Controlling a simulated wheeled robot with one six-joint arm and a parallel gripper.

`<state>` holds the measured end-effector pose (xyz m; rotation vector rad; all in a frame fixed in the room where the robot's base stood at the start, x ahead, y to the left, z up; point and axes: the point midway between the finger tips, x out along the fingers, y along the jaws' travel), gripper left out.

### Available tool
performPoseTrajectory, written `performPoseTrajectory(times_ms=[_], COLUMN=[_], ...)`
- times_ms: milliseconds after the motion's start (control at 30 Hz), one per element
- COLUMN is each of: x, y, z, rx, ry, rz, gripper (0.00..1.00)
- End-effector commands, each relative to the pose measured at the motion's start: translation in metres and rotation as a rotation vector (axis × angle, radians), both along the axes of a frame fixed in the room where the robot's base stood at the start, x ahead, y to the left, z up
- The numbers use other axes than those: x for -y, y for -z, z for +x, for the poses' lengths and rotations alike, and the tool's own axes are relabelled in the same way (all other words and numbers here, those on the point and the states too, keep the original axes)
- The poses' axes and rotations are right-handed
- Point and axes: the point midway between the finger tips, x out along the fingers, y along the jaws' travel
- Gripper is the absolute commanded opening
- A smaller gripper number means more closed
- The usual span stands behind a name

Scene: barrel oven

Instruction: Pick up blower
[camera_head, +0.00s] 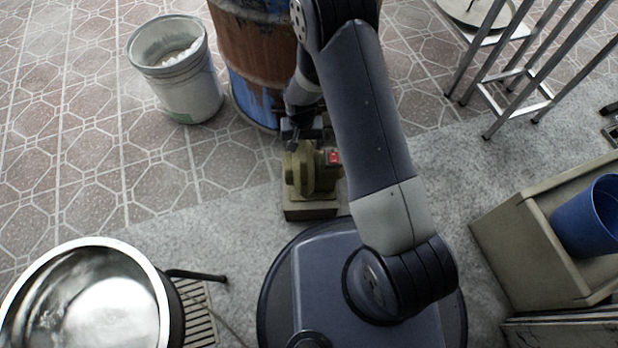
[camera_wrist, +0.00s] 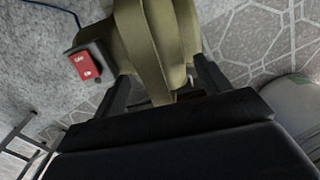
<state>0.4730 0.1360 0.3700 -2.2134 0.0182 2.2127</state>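The blower (camera_head: 312,172) is an olive-green machine with a round housing, a flat base and a red switch. It stands upright on the grey floor strip in front of my base in the head view. In the wrist view the blower (camera_wrist: 150,40) fills the upper middle, with its red switch at the left. My gripper (camera_wrist: 161,70) is open, with one dark finger on each side of a narrow olive part of the blower. Gaps show between this part and the fingers; I cannot tell whether the fingertips touch the housing. In the head view my gripper (camera_head: 298,132) is at the blower's far side, partly hidden.
A rusty blue barrel (camera_head: 252,60) stands just behind the blower. A pale bucket (camera_head: 180,75) is to its left. A metal bowl (camera_head: 95,305) is at lower left. A metal stand (camera_head: 515,75) and a beige box (camera_head: 530,250) with a blue bucket (camera_head: 590,218) are at right.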

Motion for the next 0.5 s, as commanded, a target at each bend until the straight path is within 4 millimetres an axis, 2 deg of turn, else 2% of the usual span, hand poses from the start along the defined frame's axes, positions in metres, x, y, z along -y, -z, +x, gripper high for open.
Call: performPoseTrajectory(times_ms=[67,500], x=[0.0000,0.0001], y=[-0.0001,-0.0001], z=[0.0000,-0.0002], rx=[0.000,0.000], ry=[0.000,0.000], rz=[0.000,0.000], gripper=[0.65,0.29])
